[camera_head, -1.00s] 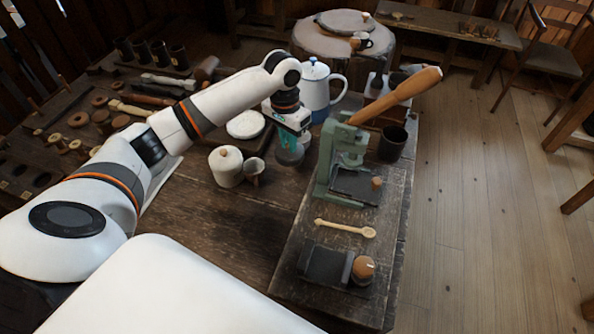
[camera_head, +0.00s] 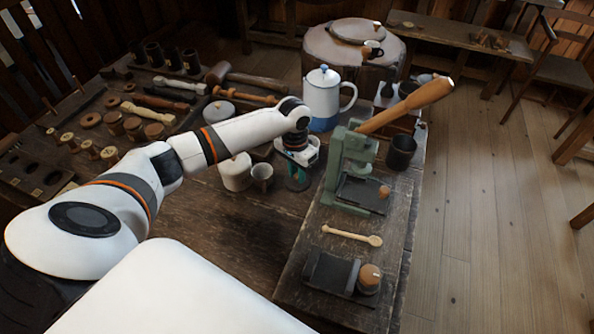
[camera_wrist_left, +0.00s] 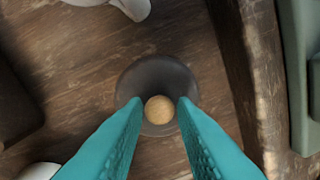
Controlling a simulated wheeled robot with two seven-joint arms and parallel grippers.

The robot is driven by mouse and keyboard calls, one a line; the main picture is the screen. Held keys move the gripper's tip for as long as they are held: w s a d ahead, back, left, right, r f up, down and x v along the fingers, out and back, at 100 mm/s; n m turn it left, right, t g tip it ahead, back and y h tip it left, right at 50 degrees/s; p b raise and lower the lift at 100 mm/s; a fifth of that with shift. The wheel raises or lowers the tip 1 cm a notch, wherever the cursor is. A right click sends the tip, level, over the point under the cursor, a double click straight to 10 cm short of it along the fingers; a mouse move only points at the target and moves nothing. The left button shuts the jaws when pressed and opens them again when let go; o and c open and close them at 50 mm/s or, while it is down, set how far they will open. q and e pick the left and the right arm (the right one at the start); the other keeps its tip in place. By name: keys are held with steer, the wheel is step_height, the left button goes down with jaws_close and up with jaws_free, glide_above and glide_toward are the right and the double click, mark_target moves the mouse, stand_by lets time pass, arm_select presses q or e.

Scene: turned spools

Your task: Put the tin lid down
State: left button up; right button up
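The tin lid (camera_wrist_left: 150,78), a dark grey disc with a round wooden knob (camera_wrist_left: 158,110), shows in the left wrist view lying flat on the wooden table. My left gripper (camera_wrist_left: 160,103) is above it with its two teal fingers apart, one on each side of the knob, with a gap to it on both sides. In the head view my left gripper (camera_head: 297,178) points down between the small cup and the green press; the lid there is mostly hidden by the fingers. My right gripper is not in view.
The green lever press (camera_head: 350,160) stands on a board just right of my left gripper. A white pot (camera_head: 321,95) stands behind it. A pale canister (camera_head: 236,173) and a small cup (camera_head: 262,176) stand to its left. The table front is clear.

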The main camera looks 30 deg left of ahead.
arm_select(q)
steer(key=shift+o, duration=1.2)
steer(key=shift+r, duration=0.2)
step_height(320, 180, up, 12)
steer(key=shift+a+f, duration=0.15)
steer(key=shift+a, duration=0.2)
steer(key=shift+w, duration=0.1)
